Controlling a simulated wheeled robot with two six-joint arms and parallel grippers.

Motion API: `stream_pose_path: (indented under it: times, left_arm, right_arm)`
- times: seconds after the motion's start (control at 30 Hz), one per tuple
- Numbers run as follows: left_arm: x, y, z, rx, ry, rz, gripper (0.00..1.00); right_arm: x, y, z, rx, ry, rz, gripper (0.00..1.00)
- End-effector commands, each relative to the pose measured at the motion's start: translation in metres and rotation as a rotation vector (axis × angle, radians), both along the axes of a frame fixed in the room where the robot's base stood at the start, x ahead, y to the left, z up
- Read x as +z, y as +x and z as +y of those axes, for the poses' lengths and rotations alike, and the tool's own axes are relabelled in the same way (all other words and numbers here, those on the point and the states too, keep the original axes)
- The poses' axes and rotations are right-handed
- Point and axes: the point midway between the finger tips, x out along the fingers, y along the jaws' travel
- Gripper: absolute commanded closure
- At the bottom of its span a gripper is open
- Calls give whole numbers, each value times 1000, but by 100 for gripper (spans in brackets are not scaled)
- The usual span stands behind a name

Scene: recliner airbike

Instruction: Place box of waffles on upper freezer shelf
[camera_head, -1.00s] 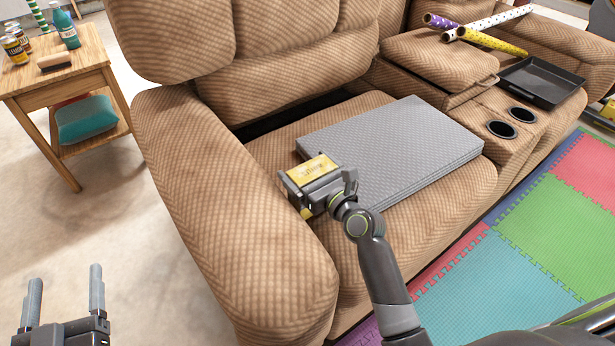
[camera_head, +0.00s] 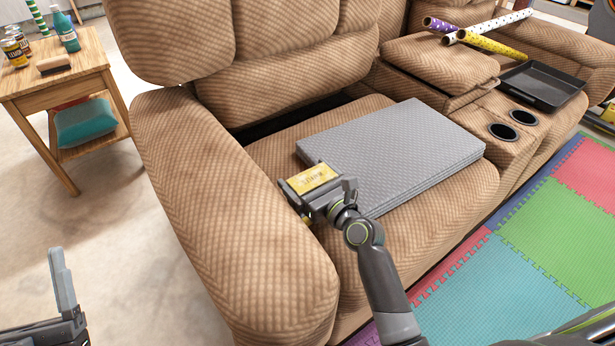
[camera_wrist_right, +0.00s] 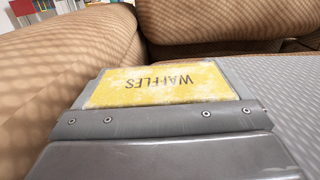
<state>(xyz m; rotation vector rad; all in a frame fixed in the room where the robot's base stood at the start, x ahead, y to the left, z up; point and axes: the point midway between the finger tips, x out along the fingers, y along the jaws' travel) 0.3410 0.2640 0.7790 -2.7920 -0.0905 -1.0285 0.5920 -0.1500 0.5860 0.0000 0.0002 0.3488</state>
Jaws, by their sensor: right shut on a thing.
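A yellow box of waffles (camera_head: 314,178) is in my right gripper (camera_head: 312,186), over the seat of a brown recliner. The gripper is shut on it. In the right wrist view the box (camera_wrist_right: 160,84) shows its yellow face with "WAFFLES" upside down, between the grey fingers. Its lower part is hidden by the gripper. My left gripper (camera_head: 62,282) is at the lower left of the head view, with one finger clearly visible and nothing seen in it; its opening is unclear. No freezer or shelf is in view.
Grey stacked panels (camera_head: 395,150) lie on the recliner seat, close to my right gripper. The recliner armrest (camera_head: 225,220) is to its left. A wooden side table (camera_head: 60,100) stands at upper left. Colored foam mats (camera_head: 500,270) cover the floor at right; bare floor is at left.

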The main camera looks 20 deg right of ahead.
Motion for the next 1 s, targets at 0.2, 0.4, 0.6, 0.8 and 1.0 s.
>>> stream_pose_path:
  times: [0.2, 0.4, 0.6, 0.8, 1.0]
  left_arm:
    - [4, -3, -1, -3, 8, -29, 28]
    - [4, -2, -1, -3, 7, -27, 28]
    - [-7, 5, 3, 4, -15, 54, 28]
    - [-33, 19, 9, 15, -61, 232, 28]
    - [-65, 28, 14, 22, -107, 411, 28]
  right_arm:
    - [-2, 0, 0, 0, 0, 0, 0]
    - [-1, 0, 0, 0, 0, 0, 0]
    - [1, -5, -2, -1, -1, 2, 0]
    - [2, -31, -12, -2, -1, 2, 0]
    - [1, -69, -26, -2, -1, 3, 0]
